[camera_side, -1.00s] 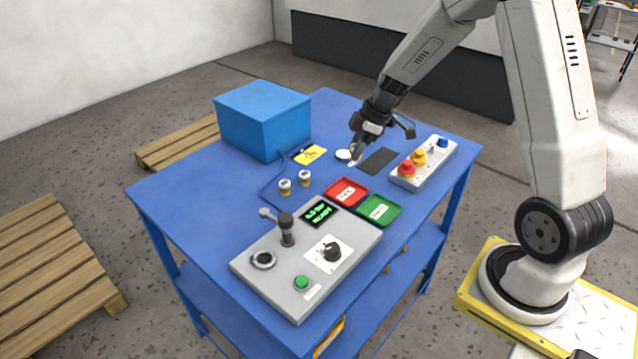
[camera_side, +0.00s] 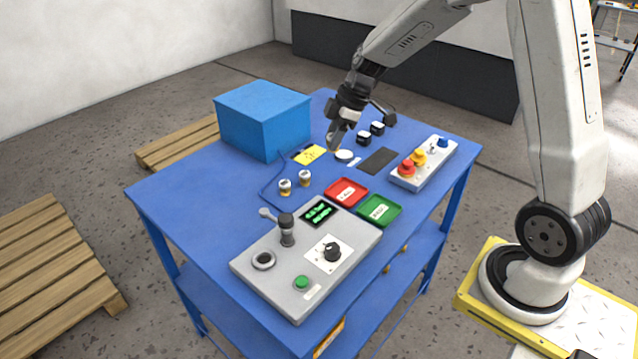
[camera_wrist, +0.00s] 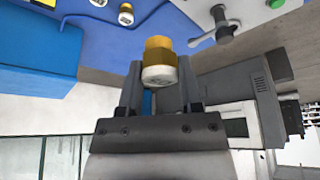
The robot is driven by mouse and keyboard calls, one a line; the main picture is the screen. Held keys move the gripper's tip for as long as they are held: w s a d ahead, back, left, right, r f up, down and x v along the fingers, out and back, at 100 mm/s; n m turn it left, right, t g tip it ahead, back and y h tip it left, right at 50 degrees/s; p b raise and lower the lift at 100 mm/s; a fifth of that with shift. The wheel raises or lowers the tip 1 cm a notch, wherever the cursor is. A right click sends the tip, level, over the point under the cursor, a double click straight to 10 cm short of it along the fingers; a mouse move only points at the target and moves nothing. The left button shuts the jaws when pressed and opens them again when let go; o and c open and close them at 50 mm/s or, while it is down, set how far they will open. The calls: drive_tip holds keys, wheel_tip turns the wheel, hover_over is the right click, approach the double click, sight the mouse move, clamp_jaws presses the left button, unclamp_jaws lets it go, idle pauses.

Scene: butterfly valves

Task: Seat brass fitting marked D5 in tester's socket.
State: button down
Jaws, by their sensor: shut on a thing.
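My gripper (camera_side: 337,142) is above the far part of the blue table. In the wrist view my gripper (camera_wrist: 158,90) is shut on a brass fitting (camera_wrist: 159,58) with a white band; no marking can be read on it. Two more brass fittings with white tops (camera_side: 285,187) (camera_side: 304,178) stand on the table. The grey tester (camera_side: 270,283) is at the near side, with a ring-shaped socket (camera_side: 263,260) that looks empty. A lever clamp (camera_side: 286,228) stands beside the socket.
The tester carries a display (camera_side: 319,213), black knob (camera_side: 332,252) and green button (camera_side: 301,283). Red (camera_side: 333,202) and green (camera_side: 367,218) trays lie behind it. A blue box (camera_side: 262,122), yellow note (camera_side: 309,154), black blocks (camera_side: 364,138) and button box (camera_side: 424,166) stand farther back.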

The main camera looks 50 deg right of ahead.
drive_tip(key=a+n, duration=0.3)
drive_tip(key=a, duration=1)
drive_tip(key=n+g, duration=0.2)
hover_over(265, 261)
drive_tip(key=shift+t+y, duration=0.3)
drive_tip(key=shift+y, duration=0.2)
drive_tip(key=shift+f, duration=4.7)
drive_tip(key=shift+f, duration=0.2)
drive_tip(key=shift+f, duration=1.6)
drive_tip(key=shift+f, duration=1)
